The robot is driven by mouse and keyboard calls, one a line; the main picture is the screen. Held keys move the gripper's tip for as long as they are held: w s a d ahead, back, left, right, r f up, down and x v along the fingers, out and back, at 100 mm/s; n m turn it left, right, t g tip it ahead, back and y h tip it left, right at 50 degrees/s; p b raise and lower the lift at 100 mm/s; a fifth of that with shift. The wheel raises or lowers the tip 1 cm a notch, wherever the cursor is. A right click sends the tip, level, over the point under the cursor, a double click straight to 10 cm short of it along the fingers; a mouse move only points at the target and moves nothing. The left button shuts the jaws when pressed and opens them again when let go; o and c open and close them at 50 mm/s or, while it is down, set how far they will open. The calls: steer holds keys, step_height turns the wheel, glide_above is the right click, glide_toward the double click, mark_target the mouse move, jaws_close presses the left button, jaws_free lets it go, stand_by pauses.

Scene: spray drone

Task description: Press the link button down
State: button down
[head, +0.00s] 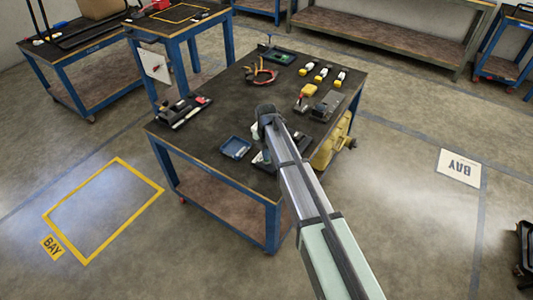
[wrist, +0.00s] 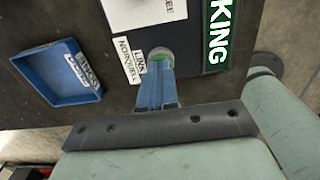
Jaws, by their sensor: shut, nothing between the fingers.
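The link button (wrist: 160,54) is a round green-topped button in a grey ring, seen at the top middle of the wrist view. A white label reading LINK (wrist: 140,63) lies just left of it. My gripper (wrist: 158,70) is shut and empty, with its fingertips over the near edge of the button. I cannot tell whether they touch it or whether the button is pressed. In the head view my arm reaches over the dark workbench (head: 212,128) and hides the button.
A blue tray (wrist: 65,90) sits left of the button; it also shows in the head view (head: 235,147). A green sign ending in KING (wrist: 217,35) lies to the right. Cables (head: 262,73), yellow-and-white bottles (head: 322,74) and a black device (head: 183,110) stand farther off on the bench.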

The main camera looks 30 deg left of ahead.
step_height(320, 180, up, 14)
stand_by(0.6)
stand_by(1.0)
steer(key=d+f+m+g+h, duration=0.15)
steer(key=d+f+m, duration=1.05)
steer(key=d+f, duration=1.35)
steer(key=s+d+f+m+g, duration=0.1)
steer(key=s+d+f+m, duration=0.4)
steer(key=d, duration=0.5)
steer(key=s+d+f+m+g, duration=0.2)
steer(key=s+d+f+m, duration=0.35)
steer(key=d, duration=0.35)
steer(key=s+d+f+m, duration=0.2)
steer(key=s+d+m, duration=0.2)
steer(key=s, duration=0.4)
steer(key=s+d+f+m+g+y, duration=0.1)
steer(key=s+d+f+m, duration=0.1)
steer(key=s+d+m, duration=0.3)
steer(key=s+d+f+m+g, duration=0.1)
steer(key=s+d+m, duration=0.3)
steer(key=s, duration=0.8)
steer(key=shift+d+f+m, duration=0.35)
steer(key=shift+d+f, duration=0.25)
steer(key=shift+d, duration=0.35)
